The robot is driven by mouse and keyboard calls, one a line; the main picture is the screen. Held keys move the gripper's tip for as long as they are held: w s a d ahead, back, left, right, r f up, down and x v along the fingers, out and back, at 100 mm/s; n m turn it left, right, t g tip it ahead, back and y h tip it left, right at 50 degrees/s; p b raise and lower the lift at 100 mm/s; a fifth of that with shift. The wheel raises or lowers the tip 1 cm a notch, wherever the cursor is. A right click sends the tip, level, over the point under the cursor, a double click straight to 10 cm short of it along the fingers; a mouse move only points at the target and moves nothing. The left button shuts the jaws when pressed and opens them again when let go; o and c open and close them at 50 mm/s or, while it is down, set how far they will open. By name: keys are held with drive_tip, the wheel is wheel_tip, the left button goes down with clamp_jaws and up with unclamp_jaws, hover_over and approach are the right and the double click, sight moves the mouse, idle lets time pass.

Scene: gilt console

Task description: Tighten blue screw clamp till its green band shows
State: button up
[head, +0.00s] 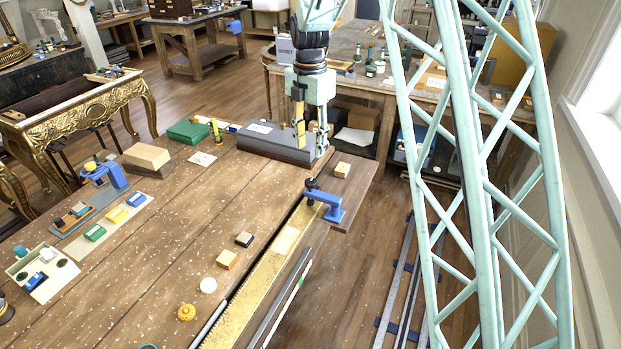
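A blue screw clamp (327,204) with a dark knob sits at the right edge of the wooden workbench, at the end of a long gilt strip (262,279). I see no green band on it, though the screw is too small to read clearly. Another blue clamp-like piece (109,177) with a yellow knob stands on the bench's left side. My gripper (312,148) points down behind the right-hand clamp, over or beside a long grey block (262,140). A yellow piece shows at its left side. Its fingertips are too small to judge, and I cannot tell whether it touches the block.
A small wooden block (342,170) lies just behind the right-hand clamp. A green box (188,131) and a yellow upright item (215,131) stand left of the grey block. The bench's middle left is mostly clear.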

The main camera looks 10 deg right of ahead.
sight(310, 181)
drive_tip(key=shift+f, duration=0.15)
drive_tip(key=shift+f+p, duration=0.55)
drive_tip(key=shift+f, duration=6.2)
drive_tip(key=c, duration=0.9)
drive_tip(key=shift+m, duration=0.3)
